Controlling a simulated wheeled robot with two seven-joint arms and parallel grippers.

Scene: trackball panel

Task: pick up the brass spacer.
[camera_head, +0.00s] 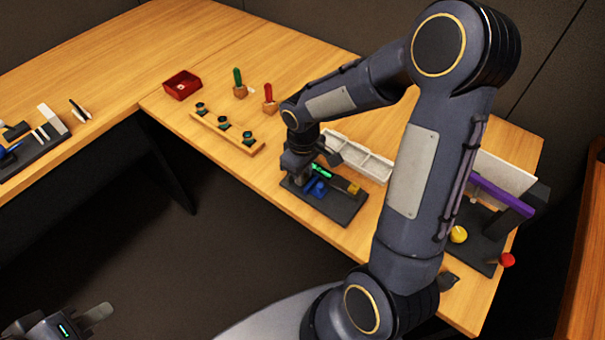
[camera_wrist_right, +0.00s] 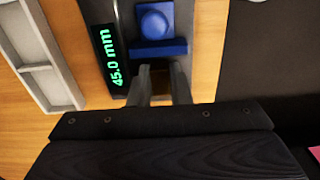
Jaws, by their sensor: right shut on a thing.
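My right gripper (camera_head: 301,176) is low over the left end of a dark gauge panel (camera_head: 340,207). In the right wrist view its two fingers (camera_wrist_right: 160,88) are shut on a small dark brownish-gold piece, likely the brass spacer (camera_wrist_right: 157,78), mostly hidden between them. The piece is beside a blue jaw (camera_wrist_right: 158,47) of the gauge; I cannot tell whether they touch. The display (camera_wrist_right: 114,60) reads 45.0 mm. A yellow block (camera_head: 354,187) is at the panel's right end. My left gripper (camera_head: 85,322) is at the bottom left, partly cut off, away from the table.
A white divided tray (camera_head: 358,157) is just behind the panel. A wooden rack (camera_head: 228,133) with dark round pieces, a red box (camera_head: 182,84) and two upright handled tools stand further left. A dark stand with a purple bar (camera_head: 500,193) is at the right. My right arm hides part of the table.

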